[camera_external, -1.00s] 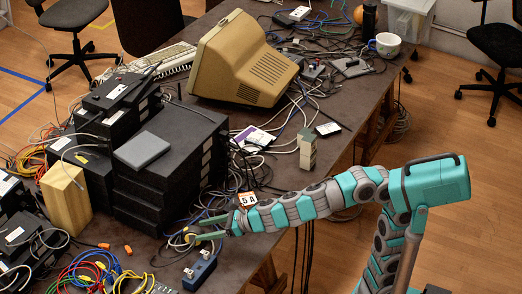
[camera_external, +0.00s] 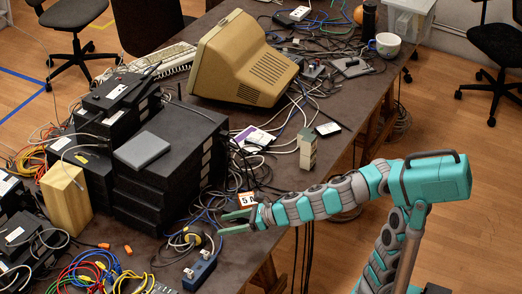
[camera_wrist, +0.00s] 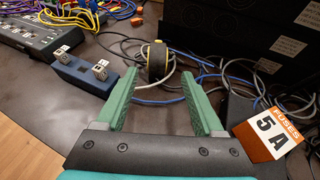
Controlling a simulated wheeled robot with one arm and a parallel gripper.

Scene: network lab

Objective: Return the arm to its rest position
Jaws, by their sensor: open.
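My teal arm (camera_external: 300,207) reaches from the right over the table's near edge. My gripper (camera_external: 224,222) is open and empty above the table, with its green fingers pointing left. In the wrist view my gripper (camera_wrist: 160,90) shows both fingers wide apart. A small black and yellow roll (camera_wrist: 157,61) stands on the table beyond the fingertips, apart from them. A blue box with two white connectors (camera_wrist: 86,73) lies to the left of the fingers.
A "FUSES 5A" label (camera_wrist: 268,132) stands close right of my gripper. A stack of black boxes (camera_external: 168,160) rises behind it. A beige monitor (camera_external: 240,60) sits at the back. Loose cables cover much of the table (camera_external: 340,120). Floor (camera_external: 470,240) is open at right.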

